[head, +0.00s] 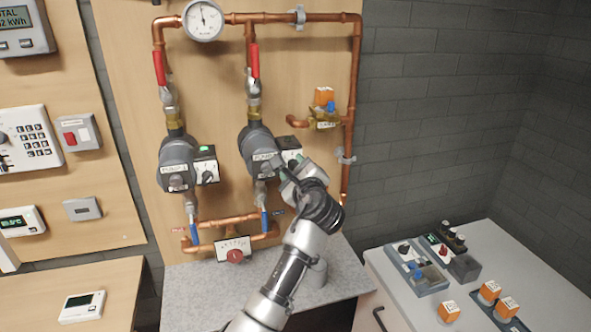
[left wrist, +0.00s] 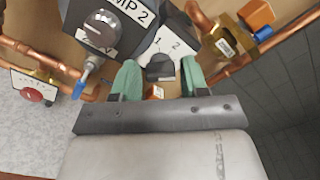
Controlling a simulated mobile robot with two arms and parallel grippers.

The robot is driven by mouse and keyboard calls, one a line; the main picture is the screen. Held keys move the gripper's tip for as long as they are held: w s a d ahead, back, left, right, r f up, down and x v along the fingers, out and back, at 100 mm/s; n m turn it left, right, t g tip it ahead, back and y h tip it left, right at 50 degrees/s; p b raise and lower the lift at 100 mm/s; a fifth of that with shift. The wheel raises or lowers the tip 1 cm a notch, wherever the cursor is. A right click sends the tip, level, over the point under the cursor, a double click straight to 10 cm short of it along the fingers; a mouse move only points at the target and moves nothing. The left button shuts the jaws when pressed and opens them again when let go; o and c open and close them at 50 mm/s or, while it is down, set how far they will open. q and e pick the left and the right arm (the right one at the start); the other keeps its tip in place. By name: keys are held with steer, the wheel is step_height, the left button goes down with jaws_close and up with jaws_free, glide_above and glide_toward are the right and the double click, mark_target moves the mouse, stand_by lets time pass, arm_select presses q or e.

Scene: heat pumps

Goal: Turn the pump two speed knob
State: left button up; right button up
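Pump two (head: 260,150) is the grey pump on the right of the wooden board, labelled PUMP 2. Its label shows upside-up beside the knob box in the left wrist view (left wrist: 104,24). The black speed knob (left wrist: 160,66) sits on a white dial face (left wrist: 172,42) with the marks 1 and 2. In the head view my gripper largely hides the knob. My left gripper (head: 286,172) is at the front of the knob box. In the left wrist view its green fingers (left wrist: 160,72) are open, one either side of the knob, with visible gaps. My right gripper is not in view.
Pump one (head: 178,160), with its own knob box (head: 206,164), stands to the left. Copper pipes (head: 354,90) and blue-handled valves (head: 264,220) surround the pumps. A brass valve (head: 325,116) with an orange cap is to the right. A grey counter (head: 205,290) lies below.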

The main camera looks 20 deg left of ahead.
arm_select(q)
steer(key=c, duration=0.6)
steer(key=shift+f+n+b, duration=0.15)
steer(key=shift+n+b, duration=1.5)
steer(key=shift+n, duration=0.55)
steer(key=shift+f+n+b, duration=0.1)
steer(key=shift+n+b, duration=1.5)
steer(key=shift+n, duration=0.6)
steer(key=o, duration=0.9)
steer(key=shift+o, duration=0.2)
